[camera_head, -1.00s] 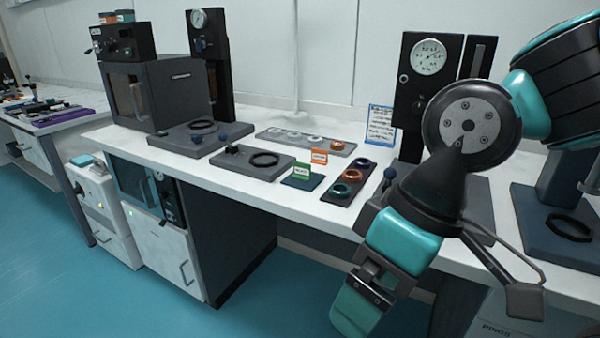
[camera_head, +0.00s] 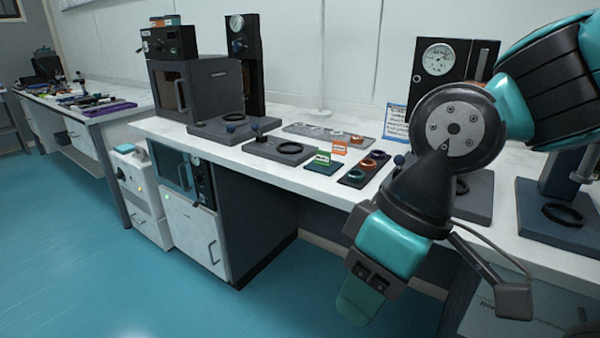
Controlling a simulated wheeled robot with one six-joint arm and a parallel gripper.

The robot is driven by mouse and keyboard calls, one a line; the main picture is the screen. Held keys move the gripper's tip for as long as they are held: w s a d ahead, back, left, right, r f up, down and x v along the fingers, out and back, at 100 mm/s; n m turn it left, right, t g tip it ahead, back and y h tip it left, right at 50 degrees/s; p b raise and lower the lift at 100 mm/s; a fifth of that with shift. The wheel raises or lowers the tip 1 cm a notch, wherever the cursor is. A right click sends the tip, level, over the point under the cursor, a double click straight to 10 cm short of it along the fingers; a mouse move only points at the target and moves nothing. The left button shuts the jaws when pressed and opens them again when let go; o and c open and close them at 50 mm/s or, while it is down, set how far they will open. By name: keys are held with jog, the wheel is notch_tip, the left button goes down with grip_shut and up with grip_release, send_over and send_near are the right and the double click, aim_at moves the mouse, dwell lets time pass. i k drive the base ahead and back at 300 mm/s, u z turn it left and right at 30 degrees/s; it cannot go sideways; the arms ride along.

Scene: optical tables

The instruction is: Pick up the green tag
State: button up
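The green tag (camera_head: 322,158) is a small upright card with dark marks on a dark flat base (camera_head: 323,167), near the middle of the white bench top. An orange tag (camera_head: 340,148) stands just behind it to the right. My gripper (camera_head: 360,298) hangs in front of the bench edge, lower right of the green tag and well apart from it. Its teal finger points down; I cannot make out a gap between two fingers or anything held.
A dark tray with colored rings (camera_head: 352,180) lies right of the green tag. A grey plate with a black ring (camera_head: 277,150) lies to its left. A gauge panel (camera_head: 438,60) stands behind my arm. The blue floor (camera_head: 90,250) before the bench is clear at left.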

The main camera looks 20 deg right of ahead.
aim_at(324, 158)
jog(key=u, duration=0.45)
jog(key=k, duration=1)
jog(key=u, duration=0.5)
jog(key=i, duration=1.1)
jog(key=z, duration=0.55)
jog(key=i, duration=0.7)
jog(key=z, duration=1.35)
jog(key=i, duration=0.6)
jog(key=z, duration=0.65)
